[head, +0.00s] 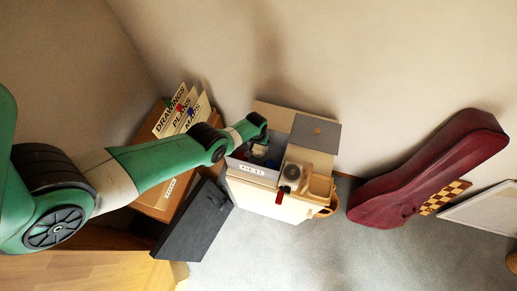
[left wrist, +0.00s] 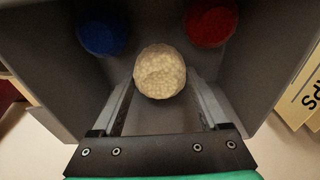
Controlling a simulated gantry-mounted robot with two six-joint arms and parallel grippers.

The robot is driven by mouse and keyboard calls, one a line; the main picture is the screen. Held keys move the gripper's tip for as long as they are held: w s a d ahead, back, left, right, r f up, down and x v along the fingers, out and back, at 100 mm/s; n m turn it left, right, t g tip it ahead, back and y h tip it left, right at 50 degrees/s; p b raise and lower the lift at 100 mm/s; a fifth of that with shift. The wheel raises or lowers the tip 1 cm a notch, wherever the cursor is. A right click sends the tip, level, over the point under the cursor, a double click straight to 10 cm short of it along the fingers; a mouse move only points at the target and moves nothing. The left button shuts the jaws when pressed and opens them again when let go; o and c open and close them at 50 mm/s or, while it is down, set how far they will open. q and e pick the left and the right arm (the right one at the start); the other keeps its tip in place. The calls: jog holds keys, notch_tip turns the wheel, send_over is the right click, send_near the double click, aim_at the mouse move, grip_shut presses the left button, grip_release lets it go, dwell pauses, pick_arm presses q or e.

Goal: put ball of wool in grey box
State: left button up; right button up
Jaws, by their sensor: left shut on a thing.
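The ball of wool (left wrist: 160,72) is cream and round, held between the two fingers of my left gripper (left wrist: 161,85) in the left wrist view. The gripper is shut on it. Grey walls of the grey box (left wrist: 255,55) surround the ball in that view; I cannot tell whether the ball touches the floor. In the head view my left gripper (head: 260,151) reaches down into the grey box (head: 268,175), which has a white label on its front. The ball is mostly hidden there. My right gripper is not in view.
A blue round thing (left wrist: 102,36) and a red round thing (left wrist: 211,23) lie inside the box beyond the ball. Right of the box stands a wooden piece with a round dark part (head: 292,172). A folder box (head: 180,118), a dark case (head: 192,225) and a red instrument case (head: 425,170) stand around.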

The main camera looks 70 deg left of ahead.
aim_at(258, 150)
pick_arm(q)
notch_tip(258, 150, down, 4)
jog(key=b, duration=0.3)
jog(key=shift+w+f+b, duration=0.1)
jog(key=shift+b, duration=0.3)
jog(key=o, duration=1.2)
jog(key=shift+o, duration=0.2)
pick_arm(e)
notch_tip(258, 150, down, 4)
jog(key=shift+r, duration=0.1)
pick_arm(q)
jog(key=shift+r, duration=0.2)
